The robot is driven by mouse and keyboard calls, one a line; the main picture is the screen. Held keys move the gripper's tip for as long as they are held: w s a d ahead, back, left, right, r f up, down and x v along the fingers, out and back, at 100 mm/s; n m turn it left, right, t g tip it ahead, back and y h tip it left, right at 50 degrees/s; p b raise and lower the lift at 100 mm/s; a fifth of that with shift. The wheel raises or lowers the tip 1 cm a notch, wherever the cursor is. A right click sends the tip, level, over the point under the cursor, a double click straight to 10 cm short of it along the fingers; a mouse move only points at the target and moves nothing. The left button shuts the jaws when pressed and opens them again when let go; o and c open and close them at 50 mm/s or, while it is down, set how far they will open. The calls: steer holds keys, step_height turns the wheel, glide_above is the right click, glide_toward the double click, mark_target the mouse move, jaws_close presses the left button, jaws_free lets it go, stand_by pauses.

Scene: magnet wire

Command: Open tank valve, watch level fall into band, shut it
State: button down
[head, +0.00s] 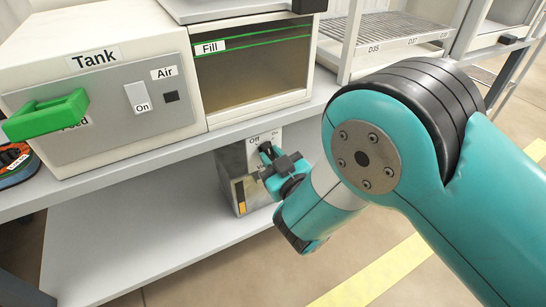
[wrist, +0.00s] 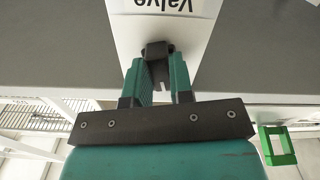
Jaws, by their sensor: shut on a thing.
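The tank (head: 95,95) is a pale cabinet with a grey front panel. Its window (head: 252,75) carries a "Fill" label and two green lines near the top; the level behind the brownish glass is hard to make out. Below the shelf stands the grey valve box (head: 231,172), marked "Off" and "On". My gripper (head: 272,158) is at its front, shut on the dark valve knob (wrist: 157,49). In the wrist view, both teal fingers flank the knob beneath an upside-down "Valve" label (wrist: 172,5). The knob's exact angle is partly hidden by the fingers.
A green feed handle (head: 46,115) juts from the tank's left side, near an "On" air switch (head: 138,97). The shelf edge (head: 160,153) runs just above the valve box. The lower shelf (head: 140,225) is clear to the left. A wire rack (head: 385,28) stands right.

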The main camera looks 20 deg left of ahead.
steer(key=shift+n+p, duration=0.3)
steer(key=shift+n, duration=2.8)
steer(key=c, duration=1)
jaws_free()
steer(key=shift+s+d, duration=0.1)
steer(key=shift+d, duration=0.05)
